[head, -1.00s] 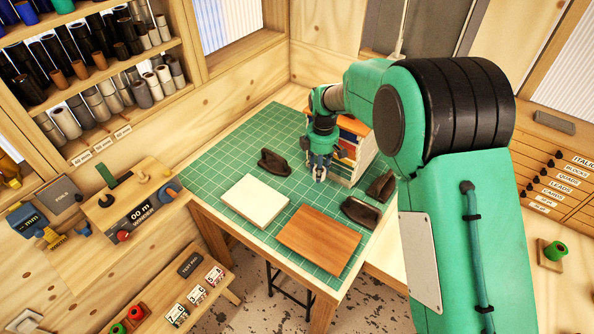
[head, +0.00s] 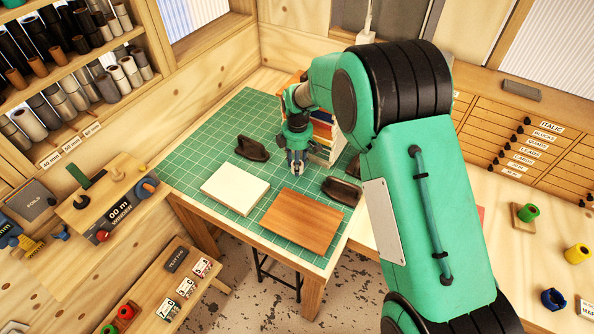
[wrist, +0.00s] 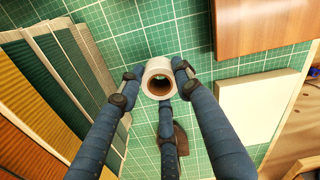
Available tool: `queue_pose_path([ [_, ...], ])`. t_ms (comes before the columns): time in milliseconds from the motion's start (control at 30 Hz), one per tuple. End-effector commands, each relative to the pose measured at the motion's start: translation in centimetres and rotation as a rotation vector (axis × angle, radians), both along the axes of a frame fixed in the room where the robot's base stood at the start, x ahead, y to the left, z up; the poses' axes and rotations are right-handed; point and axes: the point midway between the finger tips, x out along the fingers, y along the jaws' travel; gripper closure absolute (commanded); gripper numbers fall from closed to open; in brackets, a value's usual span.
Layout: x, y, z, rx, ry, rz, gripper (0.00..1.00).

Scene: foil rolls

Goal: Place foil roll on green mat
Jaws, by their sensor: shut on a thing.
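The green mat (head: 215,140) is a gridded cutting mat covering the table top. My gripper (head: 297,170) points down over the mat, in front of a row of books. In the wrist view, my gripper's blue fingers (wrist: 158,82) are closed around a pale foil roll (wrist: 151,68) with a brown hollow core. The roll's open end faces the camera, with mat squares around it. The fingers hide part of the roll, and I cannot tell whether its lower end touches the mat.
A white block (head: 235,187) and a brown board (head: 300,222) lie on the mat's near side. Dark shaped blocks stand left (head: 252,149) and right (head: 342,190) of my gripper. Books (head: 325,135) stand close behind it. Bare mat lies at the left back.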

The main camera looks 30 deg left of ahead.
Motion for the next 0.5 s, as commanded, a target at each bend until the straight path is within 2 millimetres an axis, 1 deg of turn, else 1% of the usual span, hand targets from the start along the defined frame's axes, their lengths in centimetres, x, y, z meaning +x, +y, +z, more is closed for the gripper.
queue_pose_path([
  [167, -0.1, -0.1, -1.3, -0.002, 0.001, 0.000, 0.92],
  [333, -0.1, -0.1, -3.2, -0.002, 0.001, 0.000, 0.92],
  [500, 0.0, 0.0, -3.7, 0.000, 0.000, 0.000, 0.92],
])
